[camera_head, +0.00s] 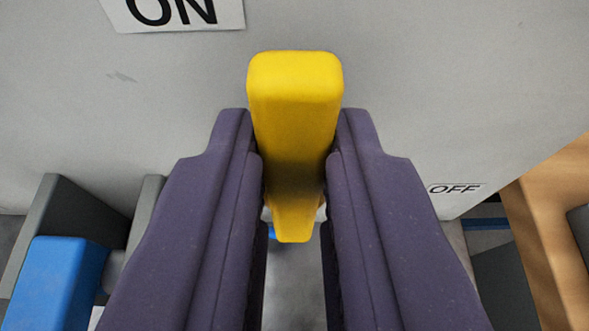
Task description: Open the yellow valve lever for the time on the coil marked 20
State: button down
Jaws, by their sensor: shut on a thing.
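The yellow valve lever (295,95) stands in the middle of the camera view, its wide end toward the top and its narrow end lower down. My gripper (295,135) is shut on it, with one dark purple finger against each side. The lever's pivot is mostly hidden behind the fingers. An "ON" label (175,12) is on the grey panel at the upper left, and a small "OFF" label (455,189) is at the right. No coil marked 20 shows in this view.
The grey panel (420,70) fills the background. A blue block (55,280) beside grey brackets is at the lower left. A wooden piece (550,220) and a dark grey part (500,285) are at the lower right, close to my right finger.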

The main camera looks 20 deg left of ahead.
jog(key=c, duration=1)
grip_release()
jog(key=shift+f, duration=0.1)
jog(key=shift+c, duration=0.2)
jog(key=p+v, duration=0.2)
jog(key=v, duration=0.5)
jog(key=shift+s, duration=0.4)
jog(key=shift+r, duration=0.25)
